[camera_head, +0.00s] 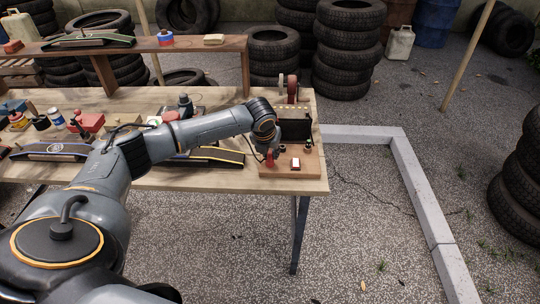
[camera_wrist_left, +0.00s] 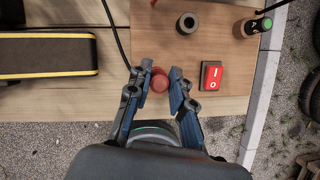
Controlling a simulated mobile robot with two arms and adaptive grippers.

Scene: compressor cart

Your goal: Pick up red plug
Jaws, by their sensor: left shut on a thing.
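The red plug (camera_wrist_left: 159,82) is between the two blue-padded fingers of my left gripper (camera_wrist_left: 160,75) in the left wrist view. The fingers are shut on it, at the near left edge of a reddish-brown wooden board (camera_wrist_left: 198,60). In the head view the red plug (camera_head: 269,158) shows as a small red shape at the board's left side, below my left wrist; the fingers are mostly hidden there. I cannot tell whether the plug still touches the board. My right gripper is not in view.
The board also bears a red rocker switch (camera_wrist_left: 211,75), a dark round socket (camera_wrist_left: 187,23) and a green-black cylinder (camera_wrist_left: 258,25). A black-and-yellow ramp (camera_wrist_left: 45,55) lies to the left. A dark box (camera_head: 294,126) stands behind. The table's right edge is close.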

